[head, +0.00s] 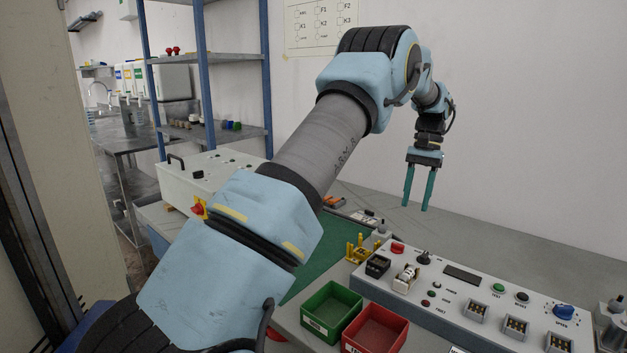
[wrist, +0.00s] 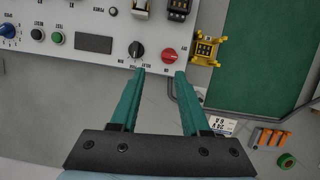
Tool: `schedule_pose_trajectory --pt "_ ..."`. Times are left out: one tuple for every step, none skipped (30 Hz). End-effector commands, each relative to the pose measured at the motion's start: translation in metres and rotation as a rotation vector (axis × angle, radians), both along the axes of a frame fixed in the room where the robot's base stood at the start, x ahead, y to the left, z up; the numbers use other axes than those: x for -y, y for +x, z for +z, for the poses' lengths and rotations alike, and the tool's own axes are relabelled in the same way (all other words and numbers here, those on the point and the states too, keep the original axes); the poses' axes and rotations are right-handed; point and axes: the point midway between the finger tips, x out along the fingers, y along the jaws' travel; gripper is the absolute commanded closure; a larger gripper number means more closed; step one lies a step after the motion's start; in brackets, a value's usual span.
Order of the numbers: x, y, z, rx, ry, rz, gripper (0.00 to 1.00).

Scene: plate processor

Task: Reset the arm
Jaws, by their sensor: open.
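My arm reaches up and across the head view from the lower left, bent at the elbow. My gripper (head: 417,207) hangs fingers-down at the right, in front of the pale wall and above the back edge of the workbench. Its two teal fingers are apart, with nothing between them. In the wrist view the open gripper (wrist: 159,73) points at the control panel (wrist: 105,67), with a black knob (wrist: 136,49) and a red knob (wrist: 169,56) just beyond the fingertips. The gripper is clear of the panel.
A green bin (head: 332,309) and a red bin (head: 376,332) stand in front of the control panel (head: 455,300). A yellow fixture (head: 358,250) is by the green mat (head: 318,262). A white box (head: 180,186) and a shelf rack (head: 209,60) are at left. Orange parts (wrist: 267,137) lie on the bench.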

Motion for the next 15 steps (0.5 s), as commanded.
schedule_pose_trajectory --pt "-0.026 0.005 0.004 0.017 -0.014 0.039 0.54" --pt "-0.04 0.008 0.005 0.032 -0.025 0.061 0.54" --pt "-0.06 0.009 0.005 0.051 -0.039 0.09 0.54" --pt "-0.074 0.01 0.006 0.066 -0.049 0.11 0.54" --pt "-0.088 0.009 0.006 0.081 -0.058 0.131 0.54" --pt "-0.107 0.007 0.005 0.099 -0.07 0.159 0.54" --pt "-0.122 0.005 0.005 0.115 -0.079 0.18 0.54" --pt "-0.136 0.002 0.004 0.129 -0.086 0.2 0.54" --pt "-0.156 -0.004 0.003 0.15 -0.097 0.227 0.54" --pt "-0.17 -0.008 0.002 0.165 -0.103 0.248 0.54" --pt "-0.184 -0.014 0.001 0.18 -0.111 0.269 0.54" --pt "-0.202 -0.023 0.0 0.202 -0.119 0.295 0.54" --pt "-0.216 -0.03 -0.002 0.218 -0.126 0.315 0.54" --pt "-0.23 -0.038 -0.004 0.234 -0.131 0.335 0.54" --pt "-0.247 -0.05 -0.006 0.257 -0.139 0.362 0.54"
